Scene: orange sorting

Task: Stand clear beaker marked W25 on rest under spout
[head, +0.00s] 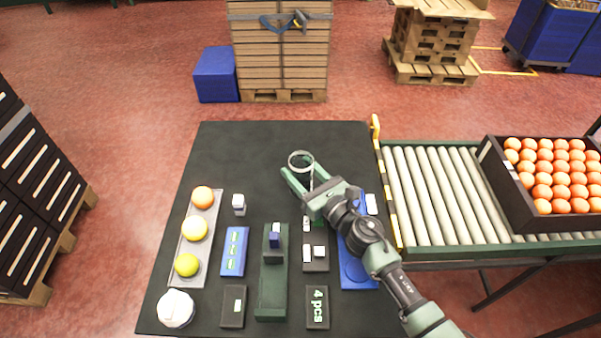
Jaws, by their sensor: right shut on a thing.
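A clear beaker (301,158) with a round rim is at the far middle of the black table (235,150). My right gripper (302,180) is shut on it, and the beaker looks upright. I cannot read a W25 mark on it, and I cannot tell whether its base touches the table. A dark green stand (271,290) with a small blue part (274,240) near its top stands at the front middle; I cannot make out which part is the spout or the rest. My left gripper is not in view.
A grey tray (183,262) holds an orange, a yellow and a green fruit. Blue block (234,252), white round item (176,308), "4 pcs" plate (317,318) and blue plate (358,272) lie near. A roller conveyor (430,190) adjoins at right. The table's far left is clear.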

